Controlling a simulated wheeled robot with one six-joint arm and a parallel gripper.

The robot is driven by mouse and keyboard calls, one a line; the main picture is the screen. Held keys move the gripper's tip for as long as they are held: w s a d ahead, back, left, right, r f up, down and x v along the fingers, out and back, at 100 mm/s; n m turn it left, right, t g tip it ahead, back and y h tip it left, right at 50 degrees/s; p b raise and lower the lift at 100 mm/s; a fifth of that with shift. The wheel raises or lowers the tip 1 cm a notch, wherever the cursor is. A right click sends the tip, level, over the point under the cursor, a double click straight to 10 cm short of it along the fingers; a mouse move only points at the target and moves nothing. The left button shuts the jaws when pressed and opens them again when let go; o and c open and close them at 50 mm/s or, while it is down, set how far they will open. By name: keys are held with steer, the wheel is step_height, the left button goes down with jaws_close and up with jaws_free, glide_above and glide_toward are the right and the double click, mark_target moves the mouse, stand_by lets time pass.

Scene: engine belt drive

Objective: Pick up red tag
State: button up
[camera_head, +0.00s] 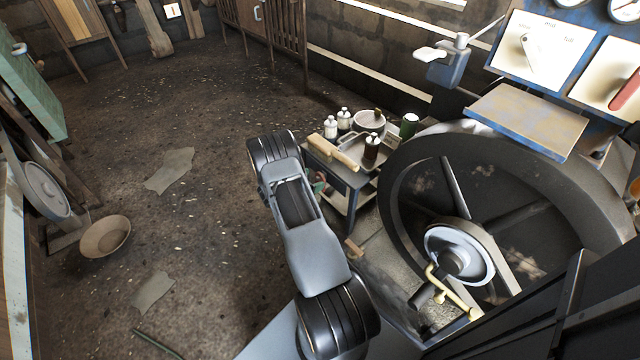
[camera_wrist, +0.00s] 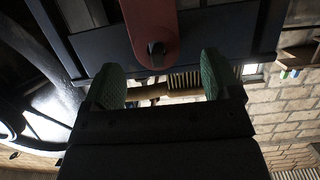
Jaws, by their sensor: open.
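The red tag (camera_wrist: 152,20) hangs into the wrist view from the top centre. It is a flat, rounded red piece with a dark hole or slot near its end. My gripper (camera_wrist: 160,80) has two green-padded fingers standing wide apart. The tag's rounded end lies in line with the space between them, and neither pad is seen touching it. In the head view my arm hides most of the gripper. Only a small patch of red and green (camera_head: 320,187) shows beside the cart, too small to tell apart.
A small cart (camera_head: 345,178) holds a brush (camera_head: 332,152), bottles and a tray beside my arm. A large flywheel (camera_head: 400,190) with a yellow crank (camera_head: 452,296) stands right. A control panel (camera_head: 540,50) is at the upper right. Open floor (camera_head: 220,130) lies left.

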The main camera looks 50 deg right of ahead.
mark_target(320, 176)
steer(key=shift+b+x, duration=0.55)
steer(key=shift+x, duration=1.65)
steer(key=shift+s+a, duration=0.1)
steer(key=shift+c, duration=0.4)
steer(key=c, duration=0.9)
